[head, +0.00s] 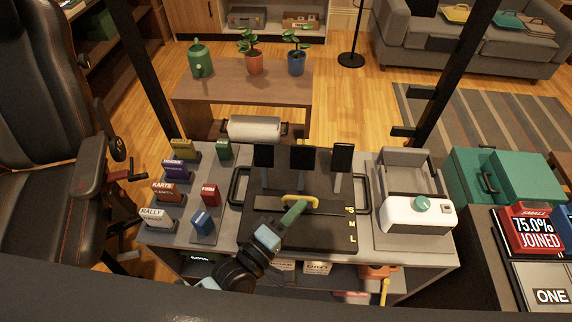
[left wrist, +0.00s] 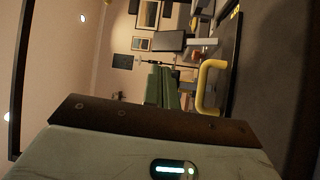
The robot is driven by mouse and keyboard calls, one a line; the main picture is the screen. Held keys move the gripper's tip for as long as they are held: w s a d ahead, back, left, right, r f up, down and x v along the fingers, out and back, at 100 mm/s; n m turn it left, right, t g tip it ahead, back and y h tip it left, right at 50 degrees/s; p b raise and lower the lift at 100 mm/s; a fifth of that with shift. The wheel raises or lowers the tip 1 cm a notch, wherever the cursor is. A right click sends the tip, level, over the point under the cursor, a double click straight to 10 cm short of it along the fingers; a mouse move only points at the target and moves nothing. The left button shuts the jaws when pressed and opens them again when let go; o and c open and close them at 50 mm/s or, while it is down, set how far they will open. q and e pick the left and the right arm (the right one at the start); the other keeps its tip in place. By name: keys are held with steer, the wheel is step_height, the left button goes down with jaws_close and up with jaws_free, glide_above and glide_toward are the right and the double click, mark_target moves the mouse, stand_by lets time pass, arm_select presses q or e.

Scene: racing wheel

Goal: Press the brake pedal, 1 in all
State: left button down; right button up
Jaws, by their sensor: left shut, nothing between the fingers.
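A black pedal unit (head: 262,232) lies on the grey table, with three upright black pedals at its back: the left pedal (head: 263,156), the middle pedal (head: 302,158) and the right pedal (head: 342,158). None is labelled brake legibly. A yellow handle (head: 313,197) stands in front of the middle pedal and also shows in the left wrist view (left wrist: 221,66). My left gripper (head: 303,206) is shut and empty, its green fingers overlapping the handle in the head view. In the left wrist view its fingers (left wrist: 165,84) are beside the handle; I cannot tell whether they touch.
Several labelled blocks, such as the white RALLY block (head: 155,216), stand on the table's left. A white device with a green knob (head: 418,214) stands at the right. A grey roller (head: 254,128) lies behind the pedals. Black posts rise at both sides.

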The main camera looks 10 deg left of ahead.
mark_target(302, 169)
arm_select(q)
steer(key=shift+w+a+r+n+t, duration=0.15)
steer(key=shift+w+r+n+t, duration=0.15)
steer(key=shift+w+r+n, duration=0.1)
arm_select(e)
steer(key=shift+w+a, duration=0.25)
steer(key=shift+s, duration=0.1)
arm_select(q)
steer(key=shift+w+f, duration=0.1)
arm_select(e)
steer(key=shift+s+f, duration=0.1)
